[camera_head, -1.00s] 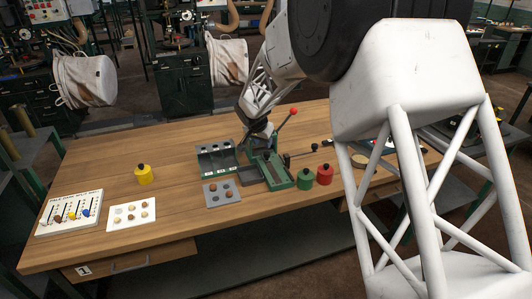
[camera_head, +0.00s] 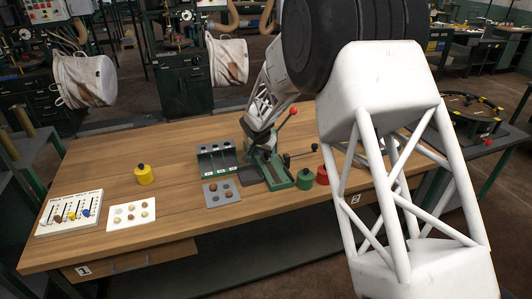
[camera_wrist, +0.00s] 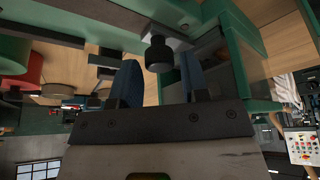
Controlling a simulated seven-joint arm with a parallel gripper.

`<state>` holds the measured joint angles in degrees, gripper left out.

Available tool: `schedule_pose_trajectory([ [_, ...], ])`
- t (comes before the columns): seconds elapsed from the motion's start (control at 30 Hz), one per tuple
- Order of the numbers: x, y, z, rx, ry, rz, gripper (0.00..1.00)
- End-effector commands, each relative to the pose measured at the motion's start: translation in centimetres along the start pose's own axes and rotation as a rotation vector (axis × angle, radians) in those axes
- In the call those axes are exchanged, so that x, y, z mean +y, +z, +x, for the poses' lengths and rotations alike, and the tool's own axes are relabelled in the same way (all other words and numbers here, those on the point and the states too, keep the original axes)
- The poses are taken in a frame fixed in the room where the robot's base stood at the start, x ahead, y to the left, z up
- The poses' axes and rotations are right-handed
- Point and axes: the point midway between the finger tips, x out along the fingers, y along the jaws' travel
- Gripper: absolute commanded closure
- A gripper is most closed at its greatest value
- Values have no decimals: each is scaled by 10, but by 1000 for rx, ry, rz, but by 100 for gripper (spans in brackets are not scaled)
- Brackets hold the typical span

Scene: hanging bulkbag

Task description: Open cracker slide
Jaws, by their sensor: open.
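The green cracker (camera_head: 279,178) stands on the bench with its red-tipped lever (camera_head: 293,111) up. In the head view my gripper (camera_head: 260,146) is over the cracker's back part, and its fingertips are hard to make out. In the wrist view my gripper (camera_wrist: 159,74) is open, with two dark blue fingers pointing at the green cracker frame (camera_wrist: 240,50). A black knob (camera_wrist: 158,54) on a grey metal part lies between the fingertips, with no clear contact. I cannot tell from these views how far the slide is open.
A green canister (camera_head: 305,179) and a red canister (camera_head: 322,174) stand right of the cracker.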

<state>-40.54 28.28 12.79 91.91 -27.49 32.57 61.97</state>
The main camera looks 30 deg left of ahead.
Motion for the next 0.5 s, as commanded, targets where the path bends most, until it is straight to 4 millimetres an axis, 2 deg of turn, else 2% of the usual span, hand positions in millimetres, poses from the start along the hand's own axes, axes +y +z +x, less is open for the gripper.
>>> schedule_pose_trajectory([
  [0.13, 0, 0, 7, 0, 0, 0, 58],
  [0.47, 0, 0, 8, 0, 0, 0, 58],
  [0.5, 0, 0, 8, 0, 0, 0, 65],
])
